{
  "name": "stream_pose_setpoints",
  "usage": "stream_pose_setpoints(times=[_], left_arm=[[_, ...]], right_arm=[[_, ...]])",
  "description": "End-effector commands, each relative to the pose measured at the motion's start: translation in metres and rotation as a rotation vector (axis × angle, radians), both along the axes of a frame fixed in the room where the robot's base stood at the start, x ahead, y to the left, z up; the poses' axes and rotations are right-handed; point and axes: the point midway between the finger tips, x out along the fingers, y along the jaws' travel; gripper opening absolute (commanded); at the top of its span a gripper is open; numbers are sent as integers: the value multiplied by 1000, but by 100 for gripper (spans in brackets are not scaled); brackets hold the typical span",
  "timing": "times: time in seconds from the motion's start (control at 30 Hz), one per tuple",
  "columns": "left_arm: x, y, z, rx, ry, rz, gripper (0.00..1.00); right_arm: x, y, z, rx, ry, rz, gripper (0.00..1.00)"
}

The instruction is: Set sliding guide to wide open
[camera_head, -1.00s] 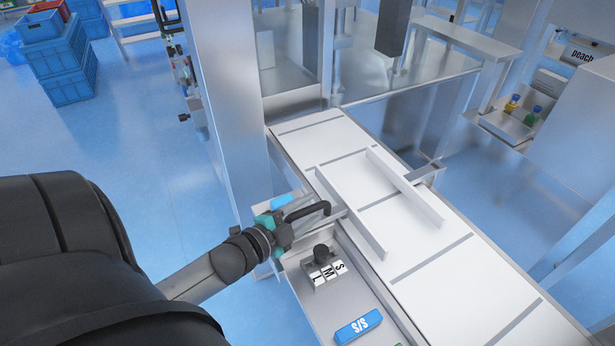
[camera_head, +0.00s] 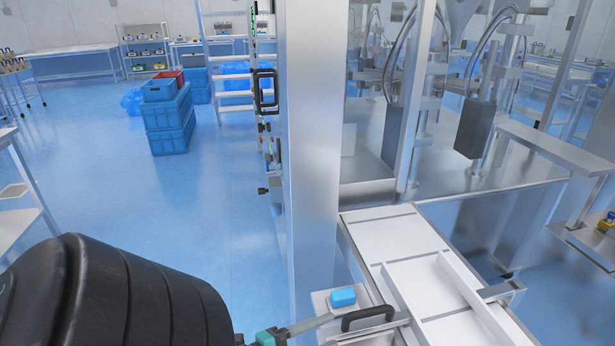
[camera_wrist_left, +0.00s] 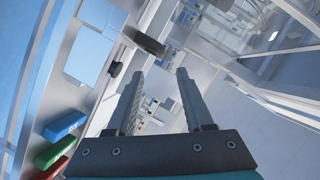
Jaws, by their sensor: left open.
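The sliding guide is a pair of upright white rails on the conveyor (camera_head: 378,232), the left rail (camera_head: 402,295) and the right rail (camera_head: 470,293), with a gap between them. A black curved handle (camera_head: 367,316) is at the guide's left side; it also shows in the left wrist view (camera_wrist_left: 145,42). My left gripper (camera_head: 312,324) is at the bottom, just left of the handle. In the left wrist view its fingers (camera_wrist_left: 160,85) are apart with nothing gripped, and the handle lies beyond the fingertips. Contact cannot be told. My right gripper is not in view.
A blue block (camera_head: 342,298) sits on the side plate behind the handle. A metal column (camera_head: 312,140) stands close behind it. Blue crates (camera_head: 168,115) stand far off.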

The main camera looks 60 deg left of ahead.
Motion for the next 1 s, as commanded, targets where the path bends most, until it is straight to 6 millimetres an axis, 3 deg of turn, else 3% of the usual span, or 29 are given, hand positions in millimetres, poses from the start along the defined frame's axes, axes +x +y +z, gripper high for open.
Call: stream_pose_setpoints(times=[0.1,0.3,1.0], left_arm=[[-17,1,4,0,2,1,52],[-30,2,7,1,0,1,52],[-32,3,3,-4,7,6,52]], right_arm=[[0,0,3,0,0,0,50],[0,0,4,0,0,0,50],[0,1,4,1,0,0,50]])
